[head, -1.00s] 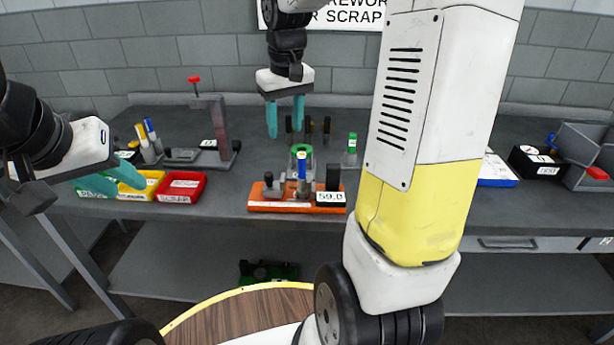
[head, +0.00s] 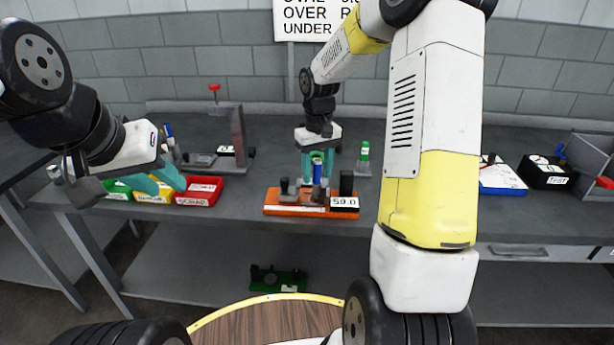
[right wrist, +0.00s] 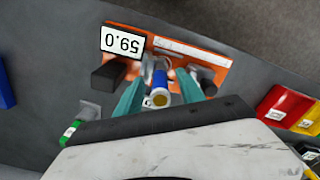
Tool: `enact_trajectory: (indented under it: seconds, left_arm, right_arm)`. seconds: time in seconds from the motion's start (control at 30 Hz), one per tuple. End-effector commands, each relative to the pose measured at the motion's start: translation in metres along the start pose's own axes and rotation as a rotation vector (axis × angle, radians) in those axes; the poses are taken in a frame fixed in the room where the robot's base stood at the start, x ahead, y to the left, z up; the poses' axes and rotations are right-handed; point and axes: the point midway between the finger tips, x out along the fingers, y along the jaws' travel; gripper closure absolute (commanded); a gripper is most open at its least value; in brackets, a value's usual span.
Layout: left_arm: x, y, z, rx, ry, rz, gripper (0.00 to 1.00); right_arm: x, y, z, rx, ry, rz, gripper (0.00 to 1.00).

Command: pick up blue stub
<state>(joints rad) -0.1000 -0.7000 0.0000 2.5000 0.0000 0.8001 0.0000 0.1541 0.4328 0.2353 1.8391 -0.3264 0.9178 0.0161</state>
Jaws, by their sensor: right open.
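The blue stub (head: 317,172) stands upright in the orange fixture (head: 272,205), which has a 59.0 display. In the right wrist view the stub (right wrist: 158,82) shows a blue body and a brass-coloured end, between the two teal fingers. My right gripper (head: 318,172) is open, with a finger on either side of the stub; I cannot tell whether either finger touches it. It also shows in the right wrist view (right wrist: 160,84). My left gripper (head: 164,186) is open and empty near the bins at the left.
Green, yellow and red bins (head: 200,190) stand at the bench's front left, behind them a grey press (head: 238,135). A green-topped piece (head: 364,156) stands right of the fixture. A blue-edged tray (head: 500,180) and black box (head: 545,172) stand at the right.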

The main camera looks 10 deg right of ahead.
Motion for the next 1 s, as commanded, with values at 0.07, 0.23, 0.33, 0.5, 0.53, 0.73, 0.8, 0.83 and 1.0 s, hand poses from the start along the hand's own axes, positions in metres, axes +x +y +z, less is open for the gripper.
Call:
enact_trajectory:
  seconds: [0.07,0.23,0.33,0.5,0.53,0.73,0.8,0.83,1.0]
  left_arm:
    - [0.0000,0.0000,0.0000,0.000,0.000,0.000,0.68]
    - [0.0000,0.0000,0.0000,0.000,0.000,0.000,0.68]
    - [0.0000,0.0000,0.0000,0.000,0.000,0.000,0.68]
    - [0.0000,0.0000,0.0000,0.000,0.000,0.000,0.68]
    - [0.0000,0.0000,0.0000,0.000,0.000,0.000,0.68]
    - [0.0000,0.0000,0.0000,0.000,0.000,0.000,0.68]
    - [0.0000,0.0000,0.0000,0.000,0.000,0.000,0.68]
    - [0.0000,0.0000,0.0000,0.000,0.000,0.000,0.68]
    - [0.0000,0.0000,0.0000,0.000,0.000,0.000,0.68]
  right_arm:
    - [0.0037,-0.0001,0.0000,0.000,0.000,0.000,0.54]
    - [0.0036,0.0000,-0.0002,0.000,0.001,0.000,0.54]
    - [0.0035,0.0000,-0.0002,0.000,0.001,0.000,0.68]
    - [0.0033,0.0000,-0.0002,0.000,0.001,0.000,1.00]
    - [0.0032,0.0000,-0.0003,0.000,0.001,0.000,1.00]
    - [0.0031,0.0000,-0.0003,0.000,0.002,0.000,1.00]
    - [0.0030,0.0000,-0.0003,0.000,0.002,0.000,1.00]
    - [0.0030,0.0000,-0.0003,0.000,0.002,0.000,1.00]
    - [0.0029,0.0000,-0.0004,0.000,0.002,0.000,1.00]
